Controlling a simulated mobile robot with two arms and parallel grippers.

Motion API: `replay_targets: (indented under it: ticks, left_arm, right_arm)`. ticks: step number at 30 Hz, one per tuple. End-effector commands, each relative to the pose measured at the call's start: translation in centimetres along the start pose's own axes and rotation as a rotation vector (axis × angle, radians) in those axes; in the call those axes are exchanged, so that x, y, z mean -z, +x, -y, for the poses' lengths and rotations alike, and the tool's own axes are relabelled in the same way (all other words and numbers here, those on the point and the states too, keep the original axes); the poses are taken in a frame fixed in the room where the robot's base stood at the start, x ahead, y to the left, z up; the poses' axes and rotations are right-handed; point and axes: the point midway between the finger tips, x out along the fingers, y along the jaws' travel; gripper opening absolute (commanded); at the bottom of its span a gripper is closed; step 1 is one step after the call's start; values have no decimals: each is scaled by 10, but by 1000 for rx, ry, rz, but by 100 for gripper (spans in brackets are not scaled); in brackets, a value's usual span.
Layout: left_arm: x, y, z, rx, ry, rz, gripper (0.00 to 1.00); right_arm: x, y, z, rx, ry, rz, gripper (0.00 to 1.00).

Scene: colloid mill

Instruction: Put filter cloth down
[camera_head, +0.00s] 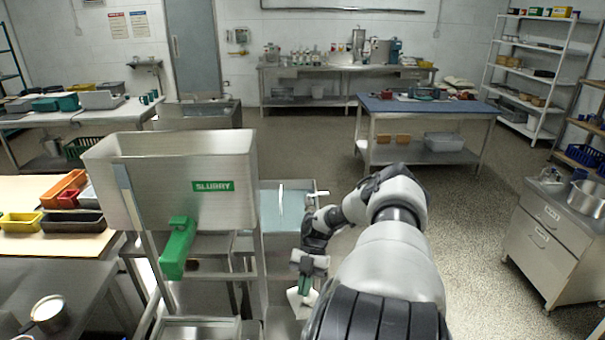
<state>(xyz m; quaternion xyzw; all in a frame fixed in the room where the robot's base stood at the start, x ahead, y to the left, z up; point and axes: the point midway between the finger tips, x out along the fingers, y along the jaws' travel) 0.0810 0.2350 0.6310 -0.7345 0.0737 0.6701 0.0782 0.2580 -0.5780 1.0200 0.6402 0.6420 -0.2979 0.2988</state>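My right gripper (306,283) points down, right of the slurry tank, at the end of my grey and white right arm. A small white piece, which looks like the filter cloth (297,304), shows at its fingertips with a bit of green beside it. The gripper looks shut on it, though the fingers are small and partly hidden by my forearm. I cannot tell whether the cloth touches the surface below. My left gripper is not in view.
A steel tank marked SLURRY (130,185) with a green handle (178,248) stands at left. Beside it is a basin with a bluish inside (282,207). A steel drawer cabinet (548,232) stands at right. A blue-topped table (430,108) stands behind, with open floor between.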

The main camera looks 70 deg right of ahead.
Motion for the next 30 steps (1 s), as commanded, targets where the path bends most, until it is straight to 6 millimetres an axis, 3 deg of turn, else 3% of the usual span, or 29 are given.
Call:
replay_targets:
  ticks: [17, 30]
  left_arm:
    - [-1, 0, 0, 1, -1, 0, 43]
    - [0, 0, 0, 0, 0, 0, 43]
  right_arm:
    - [-3, -2, -4, -45, 56, 0, 0]
    - [-31, -19, -42, -485, 581, 2, 0]
